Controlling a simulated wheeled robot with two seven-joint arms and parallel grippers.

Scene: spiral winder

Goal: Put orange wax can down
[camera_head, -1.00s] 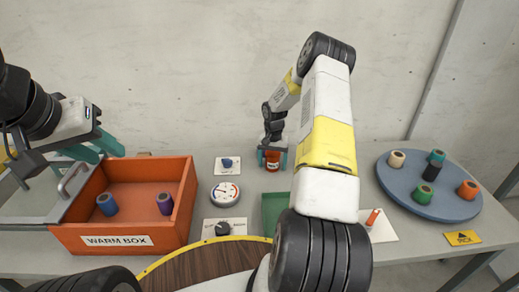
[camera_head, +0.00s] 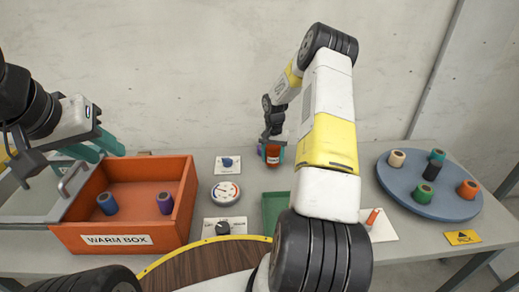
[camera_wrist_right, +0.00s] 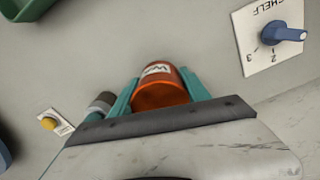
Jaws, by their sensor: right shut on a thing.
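The orange wax can (camera_head: 273,155) is at the back middle of the table, near the wall. My right gripper (camera_head: 271,145) is shut on it. In the right wrist view the orange can (camera_wrist_right: 160,90) with a white label sits between the teal fingers of the gripper (camera_wrist_right: 158,95). I cannot tell whether its base touches the table. My left gripper (camera_head: 95,147) is open and empty, above the back left corner of the orange warm box (camera_head: 120,240).
The warm box holds a blue and a purple roll. A round dial (camera_head: 225,193), a black knob (camera_head: 223,228) and a blue shelf knob (camera_head: 228,162) lie left of the can. A green tray (camera_head: 275,205) is in front. A blue turntable (camera_head: 430,200) with several rolls stands right.

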